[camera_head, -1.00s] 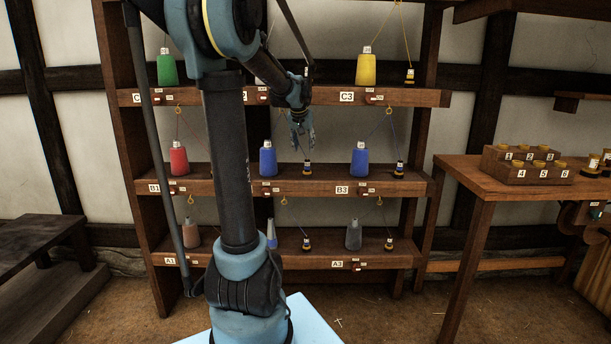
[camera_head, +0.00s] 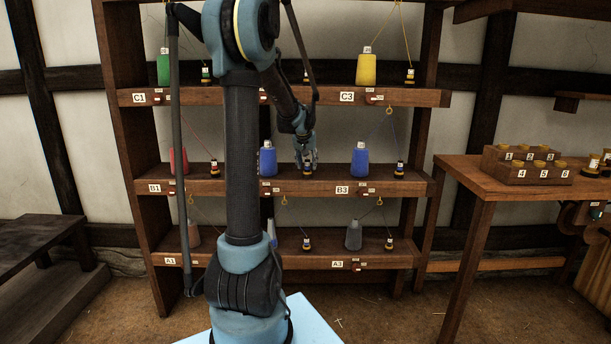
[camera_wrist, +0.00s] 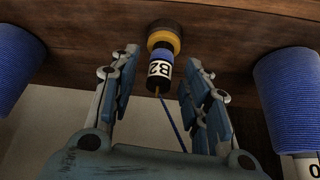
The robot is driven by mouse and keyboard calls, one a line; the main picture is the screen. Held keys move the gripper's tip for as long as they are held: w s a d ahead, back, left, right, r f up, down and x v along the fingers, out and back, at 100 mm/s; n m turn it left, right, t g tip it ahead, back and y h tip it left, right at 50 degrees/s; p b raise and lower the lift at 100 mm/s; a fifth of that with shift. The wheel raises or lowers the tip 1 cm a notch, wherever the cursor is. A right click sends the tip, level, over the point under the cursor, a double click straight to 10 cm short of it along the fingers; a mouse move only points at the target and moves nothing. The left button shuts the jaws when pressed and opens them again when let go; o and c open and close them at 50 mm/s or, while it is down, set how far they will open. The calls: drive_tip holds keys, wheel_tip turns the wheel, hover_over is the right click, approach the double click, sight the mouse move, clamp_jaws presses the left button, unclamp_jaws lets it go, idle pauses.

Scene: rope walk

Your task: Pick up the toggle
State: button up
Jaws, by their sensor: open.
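The toggle (camera_wrist: 159,68) is a small dark and blue piece with a yellow band and a white label reading B2. In the wrist view it stands on the wooden shelf (camera_wrist: 90,32), between and just beyond the fingertips. In the head view the toggle (camera_head: 307,172) is on the middle shelf, right of a blue spool (camera_head: 268,160), partly covered by my gripper. My gripper (camera_wrist: 160,85) is open around the line of the toggle, with nothing held. In the head view my gripper (camera_head: 306,160) is just above the toggle. A blue cord runs from the toggle's end.
Blue spools stand on both sides, the right one (camera_wrist: 289,95) close to my gripper in the wrist view. The rack's upper shelf (camera_head: 330,97) is above. A wooden table (camera_head: 480,178) with a numbered block (camera_head: 528,168) stands at the right.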

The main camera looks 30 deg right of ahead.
drive_tip(key=shift+w+d+f, duration=0.1)
drive_tip(key=shift+f, duration=0.2)
clamp_jaws()
